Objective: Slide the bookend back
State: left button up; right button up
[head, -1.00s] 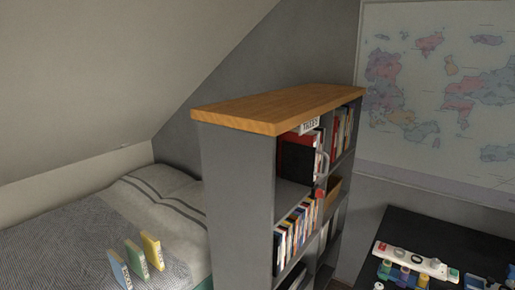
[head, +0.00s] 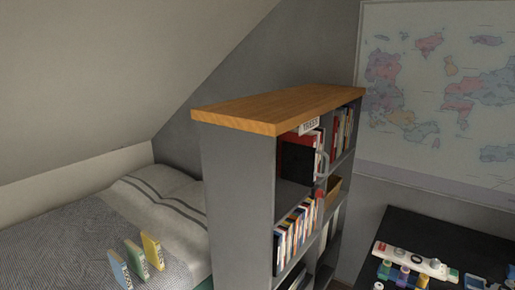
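The grey bookshelf (head: 236,200) with a wooden top (head: 275,108) stands in the middle of the head view, its open side facing right. In its upper near compartment, a black upright panel (head: 297,163) stands against red books (head: 303,139); it looks like the bookend, though I cannot be sure. Bare shelf shows on the near side of it. A small white label (head: 309,127) hangs at the compartment's top edge. A small red thing (head: 320,194) sits at the divider below. Neither of my grippers is in view.
More books (head: 342,130) fill the far upper compartment, and a row of books (head: 296,230) stands below. A bed (head: 60,245) with several small upright books is at left. A dark desk (head: 400,228) with small items is at right. A map (head: 440,90) hangs behind.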

aim_at(298, 160)
jog(key=i+l, duration=0.15)
jog(key=l, duration=0.3)
jog(key=i+l, duration=0.1)
jog(key=l, duration=0.3)
jog(key=i+l, duration=0.15)
jog(key=l, duration=0.3)
